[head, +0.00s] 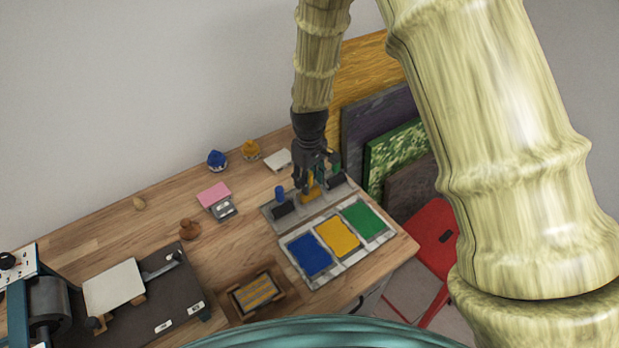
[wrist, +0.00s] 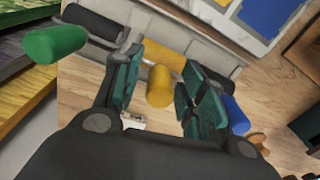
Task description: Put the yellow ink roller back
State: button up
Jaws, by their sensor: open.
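The yellow ink roller (head: 311,194) is at the middle of the grey rack (head: 267,211), between the blue roller (head: 280,193) and the green roller (head: 336,169). My gripper (head: 312,178) is above it, pointing down. In the wrist view, the yellow handle (wrist: 160,86) stands between the open fingers of my gripper (wrist: 163,82), with visible gaps on both sides. The green handle (wrist: 55,43) and blue handle (wrist: 236,114) lie outside the fingers. My gripper partly hides the yellow roller in the head view, so its exact seating cannot be told.
Blue (head: 309,256), yellow (head: 338,235) and green (head: 364,218) ink slabs lie in front of the rack. A wooden tray (head: 284,301) and a dark press bed (head: 166,300) are to the left. Panels (head: 398,143) lean at the right. A red stool (head: 436,240) stands beside the table.

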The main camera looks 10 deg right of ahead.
jog(key=shift+r, duration=0.5)
notch_tip(320, 180, up, 12)
jog(key=b, duration=0.4)
